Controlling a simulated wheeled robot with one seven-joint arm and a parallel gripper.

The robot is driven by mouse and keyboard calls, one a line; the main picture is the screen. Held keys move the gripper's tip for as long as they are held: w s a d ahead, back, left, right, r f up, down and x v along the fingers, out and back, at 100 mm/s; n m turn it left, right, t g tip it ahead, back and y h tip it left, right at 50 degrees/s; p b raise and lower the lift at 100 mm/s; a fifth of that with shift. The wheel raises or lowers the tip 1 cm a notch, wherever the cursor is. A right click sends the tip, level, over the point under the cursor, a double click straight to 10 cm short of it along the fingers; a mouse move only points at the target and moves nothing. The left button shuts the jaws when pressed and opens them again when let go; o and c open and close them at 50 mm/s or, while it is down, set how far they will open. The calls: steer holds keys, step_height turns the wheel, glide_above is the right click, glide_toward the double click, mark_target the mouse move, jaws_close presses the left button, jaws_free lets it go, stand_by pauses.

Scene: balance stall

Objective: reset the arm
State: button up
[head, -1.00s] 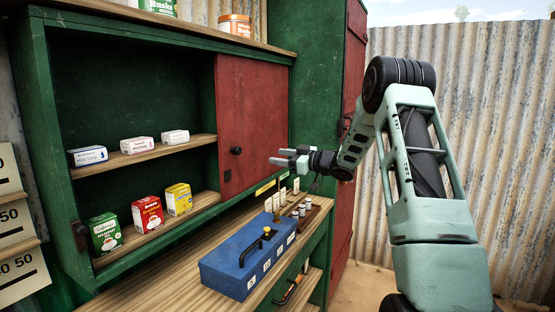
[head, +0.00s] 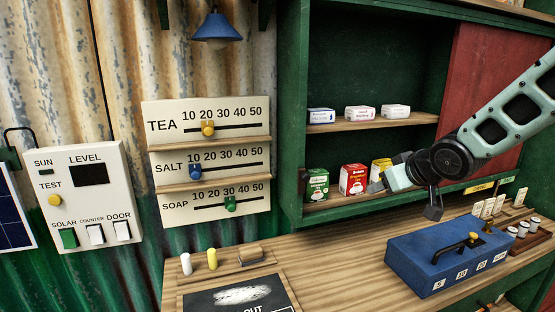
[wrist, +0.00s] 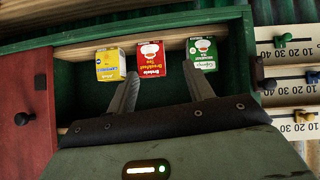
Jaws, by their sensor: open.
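My arm (head: 505,112) reaches in from the right in the head view, bent down toward the shelves. My gripper (head: 388,178) hangs in front of the lower shelf, above the counter, beside the yellow box (head: 381,170). In the wrist view its two fingers (wrist: 162,88) are spread apart with nothing between them. Past the fingers stand the yellow box (wrist: 110,64), the red box (wrist: 151,60) and the green box (wrist: 202,53), upside down in that view. The gripper looks apart from them.
Three slider boards (head: 207,160) and a switch panel (head: 85,195) hang on the left wall. The red sliding door (head: 478,90) covers the right shelves. A slate lies front left.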

steer(key=s+a+f+n+g, duration=0.1)
steer(key=s+a+f+g, duration=0.1)
steer(key=s+a, duration=0.45)
steer(key=s+a+f+g, duration=0.2)
steer(key=s+a+g, duration=0.15)
steer(key=s, duration=0.65)
steer(key=s+a+f+n+g+h, duration=0.1)
steer(key=s+g, duration=0.1)
steer(key=s, duration=0.7)
steer(key=s+a+f+n+g, duration=0.1)
steer(key=s+g, duration=0.1)
steer(key=s, duration=0.8)
steer(key=shift+s+f+h, duration=0.15)
steer(key=shift+f+h, duration=0.1)
steer(key=shift+h, duration=0.15)
